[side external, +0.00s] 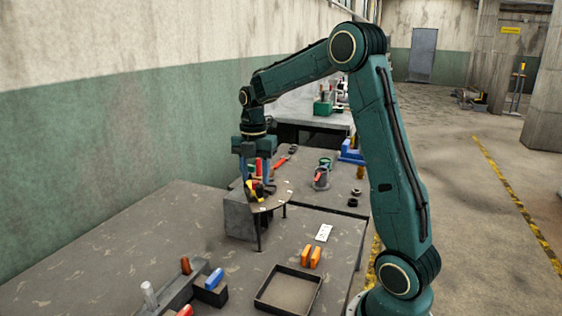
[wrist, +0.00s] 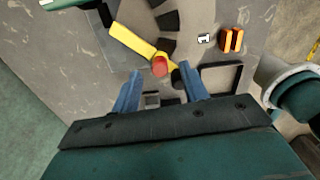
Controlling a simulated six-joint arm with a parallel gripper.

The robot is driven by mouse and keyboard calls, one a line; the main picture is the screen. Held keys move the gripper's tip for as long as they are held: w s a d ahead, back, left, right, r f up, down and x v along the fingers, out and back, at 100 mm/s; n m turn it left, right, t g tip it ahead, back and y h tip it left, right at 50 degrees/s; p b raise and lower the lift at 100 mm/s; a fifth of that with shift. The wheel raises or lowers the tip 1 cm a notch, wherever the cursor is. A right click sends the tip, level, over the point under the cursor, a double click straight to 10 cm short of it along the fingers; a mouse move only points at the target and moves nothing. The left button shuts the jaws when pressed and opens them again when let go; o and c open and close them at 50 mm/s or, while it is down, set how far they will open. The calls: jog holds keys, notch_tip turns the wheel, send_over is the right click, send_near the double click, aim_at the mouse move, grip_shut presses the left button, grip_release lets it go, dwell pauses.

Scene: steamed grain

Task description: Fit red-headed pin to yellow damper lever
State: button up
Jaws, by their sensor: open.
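The yellow damper lever (wrist: 134,41) lies across a grey curved plate in the wrist view. The red-headed pin (wrist: 160,67) shows its red head over the lever's near end; whether its shank sits in the lever is hidden. My gripper (wrist: 160,76) is open, with one blue finger on each side of the red head and a visible gap to both. In the side view my gripper (side external: 257,176) points down at the stand, close above the yellow lever (side external: 258,188). Red shows between and beside the fingers there, partly hidden.
The grey plate (wrist: 190,22) carries several dark segments. A dark round knob (wrist: 178,78) sits close to the red head. Orange blocks (side external: 311,256), a white card (side external: 323,233) and a shallow black tray (side external: 290,289) lie on the bench, with bare surface to the left.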

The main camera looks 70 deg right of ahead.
aim_at(256, 182)
notch_tip(256, 182, up, 13)
jog(key=shift+r, duration=0.15)
dwell(0.5)
dwell(0.6)
jog(key=s+a+m+t, duration=0.3)
jog(key=s+a+m, duration=0.6)
jog(key=a, duration=0.4)
jog(key=s+a+f+m+t, duration=0.1)
jog(key=s+a+f+m, duration=0.2)
jog(key=s+m, duration=0.2)
jog(key=s+a+f+m+t, duration=0.1)
jog(key=s+a+f+m, duration=0.2)
jog(key=s, duration=0.4)
jog(key=shift+a+f+m+t, duration=0.3)
jog(key=shift+a+f+m, duration=0.1)
jog(key=shift+m, duration=0.5)
